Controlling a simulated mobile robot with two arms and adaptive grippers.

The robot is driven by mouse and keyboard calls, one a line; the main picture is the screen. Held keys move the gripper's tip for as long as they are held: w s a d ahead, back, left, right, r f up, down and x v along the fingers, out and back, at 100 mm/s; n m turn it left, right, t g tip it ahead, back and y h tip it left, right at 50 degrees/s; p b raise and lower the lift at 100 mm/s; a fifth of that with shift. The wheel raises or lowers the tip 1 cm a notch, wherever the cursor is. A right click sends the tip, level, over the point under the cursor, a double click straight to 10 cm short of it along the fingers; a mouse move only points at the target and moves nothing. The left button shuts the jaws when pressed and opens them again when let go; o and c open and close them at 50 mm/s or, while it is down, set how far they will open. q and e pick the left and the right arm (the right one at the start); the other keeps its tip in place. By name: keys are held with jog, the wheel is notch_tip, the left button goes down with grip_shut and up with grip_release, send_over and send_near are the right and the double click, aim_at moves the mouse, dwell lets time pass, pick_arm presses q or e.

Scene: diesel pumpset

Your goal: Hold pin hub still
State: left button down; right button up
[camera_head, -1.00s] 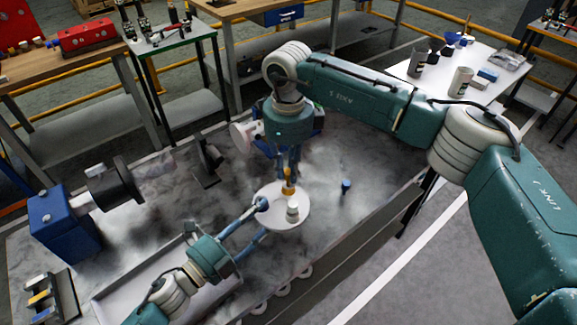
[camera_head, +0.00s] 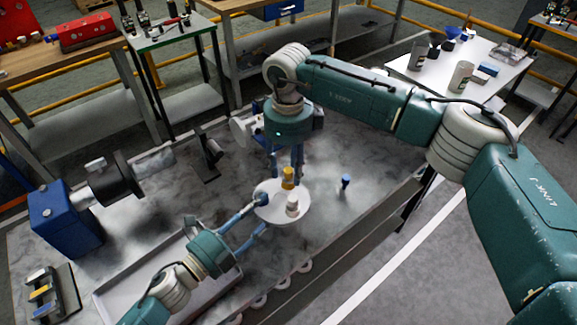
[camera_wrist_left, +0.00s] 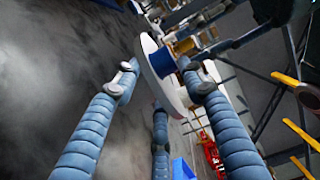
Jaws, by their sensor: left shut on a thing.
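The pin hub appears to be the pale round disc (camera_head: 272,212) in the middle of the metal bench; it also shows in the left wrist view (camera_wrist_left: 163,62). A yellow piece (camera_head: 288,178) and a short white cylinder (camera_head: 292,205) stand at its face. My left gripper (camera_head: 260,214) comes in from the lower left, with its blue fingers closed at the disc's near-left edge. Its exact contact is partly hidden. My right gripper (camera_head: 287,160) points down from above, its fingers around or just above the yellow piece; whether they grip it is unclear.
A blue block with a dark shaft assembly (camera_head: 62,218) is at left. A shallow tray (camera_head: 130,290) lies under my left arm. A white table (camera_head: 455,50) stands at back right.

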aim_at(288, 170)
pick_arm(q)
jog(key=shift+f, duration=0.15)
pick_arm(e)
notch_tip(288, 170, up, 12)
dwell(0.5)
pick_arm(q)
jog(key=c, duration=1)
grip_release()
jog(key=shift+s, duration=0.1)
